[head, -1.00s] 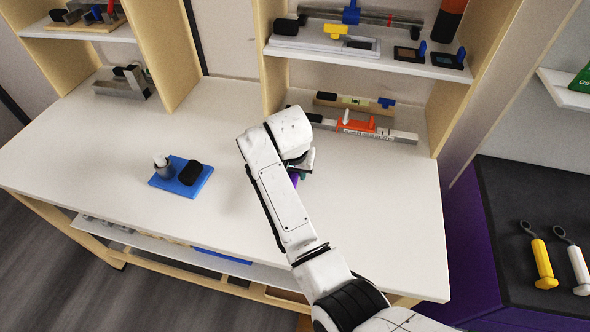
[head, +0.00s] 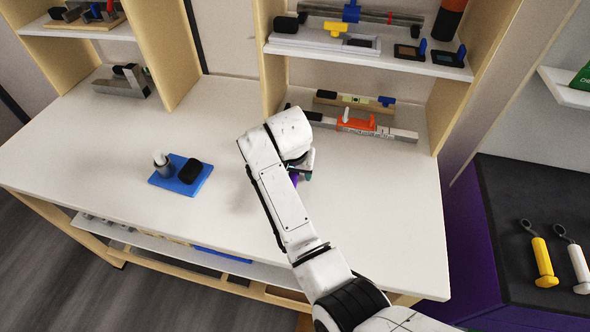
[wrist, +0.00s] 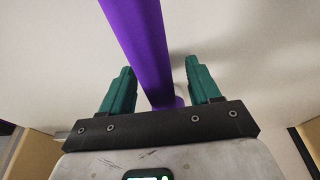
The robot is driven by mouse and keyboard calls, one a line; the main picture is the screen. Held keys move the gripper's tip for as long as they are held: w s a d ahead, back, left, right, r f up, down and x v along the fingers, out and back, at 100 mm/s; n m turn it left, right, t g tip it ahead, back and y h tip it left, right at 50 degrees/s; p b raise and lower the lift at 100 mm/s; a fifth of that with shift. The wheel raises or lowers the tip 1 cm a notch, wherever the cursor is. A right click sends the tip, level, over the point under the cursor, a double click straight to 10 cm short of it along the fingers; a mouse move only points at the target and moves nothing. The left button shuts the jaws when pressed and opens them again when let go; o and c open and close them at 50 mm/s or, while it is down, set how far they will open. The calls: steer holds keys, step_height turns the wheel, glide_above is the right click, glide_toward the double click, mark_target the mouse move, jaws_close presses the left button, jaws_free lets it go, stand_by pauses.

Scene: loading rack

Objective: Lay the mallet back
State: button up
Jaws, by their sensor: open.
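A purple bar (wrist: 140,45), which looks like the mallet's handle, runs between the two green fingers of my gripper (wrist: 159,75) in the wrist view. The fingers are open, with a gap on each side of the bar. In the head view, my gripper (head: 304,166) is low over the right half of the white worktop (head: 235,235). Only a small purple piece (head: 294,178) shows there beside my arm. The mallet's head is not visible; my arm hides most of this spot.
A blue base (head: 192,184) with a grey cup and a black block stands to the left on the worktop.

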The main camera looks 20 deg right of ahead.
steer(key=b+v, duration=0.1)
steer(key=v, duration=1)
steer(key=shift+f, duration=0.1)
